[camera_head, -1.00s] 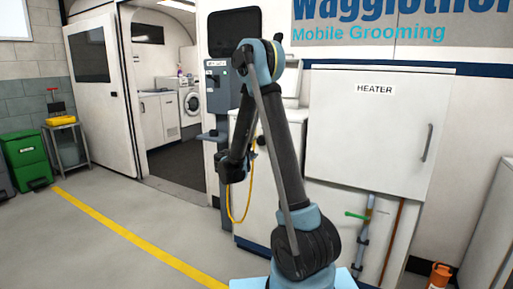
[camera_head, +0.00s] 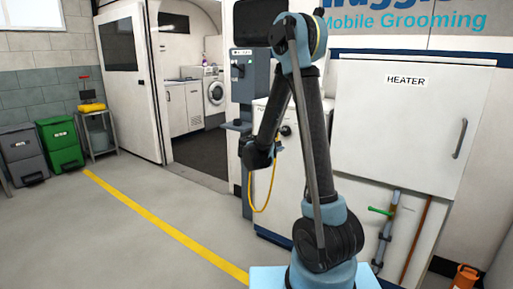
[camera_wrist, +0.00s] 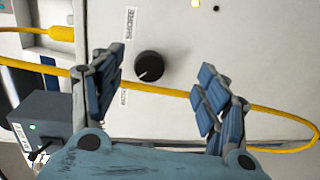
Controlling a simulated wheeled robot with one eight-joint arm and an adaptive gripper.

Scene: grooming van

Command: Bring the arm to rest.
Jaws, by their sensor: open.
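My gripper (camera_wrist: 160,80) is open and empty in the wrist view, its two blue-padded fingers spread wide. It faces a white panel (camera_wrist: 260,55) with a black round knob (camera_wrist: 149,66). The knob shows between the fingers; whether either finger touches it, I cannot tell. A label reading SHORE is beside the knob. A yellow cable (camera_wrist: 175,90) runs across the panel, passing behind the fingers. In the head view my arm (camera_head: 318,130) is bent, its elbow high and its forearm reaching down toward the white cabinet; the fingers are not clear there.
The yellow cable (camera_head: 264,203) hangs in a loop by the forearm. The HEATER cabinet (camera_head: 400,130) is at the right, with pipes below. A grey post (camera_head: 245,95) with a screen stands behind the arm. Bins (camera_head: 62,143) stand far left. The floor at left is clear.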

